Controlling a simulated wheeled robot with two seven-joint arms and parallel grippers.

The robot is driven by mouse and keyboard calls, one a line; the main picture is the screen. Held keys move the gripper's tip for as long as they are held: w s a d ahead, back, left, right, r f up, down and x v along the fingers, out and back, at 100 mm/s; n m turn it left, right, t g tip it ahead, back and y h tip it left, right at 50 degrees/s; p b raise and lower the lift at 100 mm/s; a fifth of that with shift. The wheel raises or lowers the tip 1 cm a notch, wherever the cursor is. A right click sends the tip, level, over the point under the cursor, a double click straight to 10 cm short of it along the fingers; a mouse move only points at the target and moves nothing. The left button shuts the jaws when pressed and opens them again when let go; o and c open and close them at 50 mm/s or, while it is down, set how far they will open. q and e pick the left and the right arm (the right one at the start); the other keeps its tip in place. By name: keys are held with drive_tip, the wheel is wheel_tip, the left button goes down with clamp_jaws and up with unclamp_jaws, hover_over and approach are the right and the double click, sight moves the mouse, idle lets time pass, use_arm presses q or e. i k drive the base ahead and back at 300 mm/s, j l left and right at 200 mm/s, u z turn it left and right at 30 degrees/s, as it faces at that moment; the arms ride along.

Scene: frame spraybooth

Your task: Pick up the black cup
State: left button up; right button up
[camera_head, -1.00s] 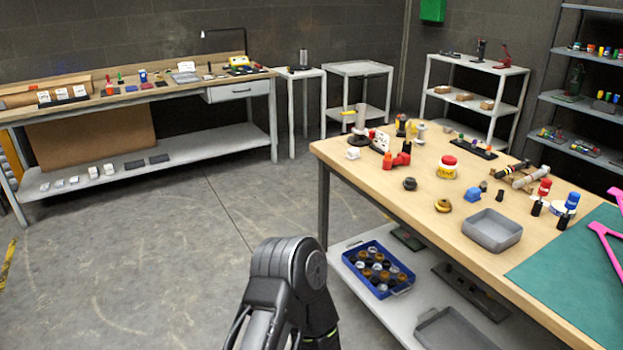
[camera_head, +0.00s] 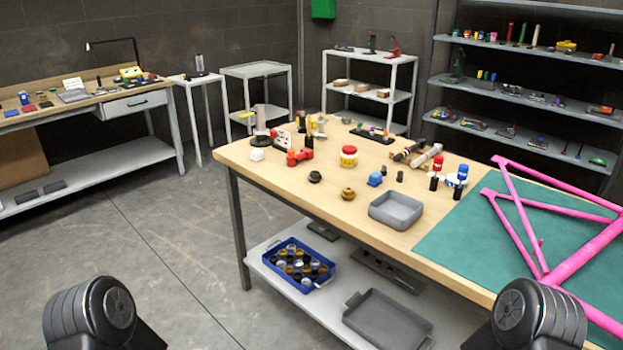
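A small, round, dark object (camera_head: 315,177) sits on the near left part of the wooden workbench; it is too small to tell surely whether it is the black cup. A smaller dark cylinder (camera_head: 400,176) stands right of the blue block. A blue tray (camera_head: 331,277) on the shelf below holds several round pieces, some black, some amber, some pale. Only rounded dark links of my two arms show at the bottom left and bottom right. Neither gripper is in view.
The workbench (camera_head: 262,180) also carries a grey bin (camera_head: 378,221), a red-lidded jar (camera_head: 348,156), a red tool (camera_head: 300,157), a green mat (camera_head: 460,247) and a pink frame (camera_head: 520,215). A grey tray (camera_head: 388,322) lies on its lower shelf. Floor at left is clear.

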sight(314, 177)
drive_tip(key=i+l, duration=0.1)
drive_tip(key=i, duration=1.25)
drive_tip(key=u, duration=1.4)
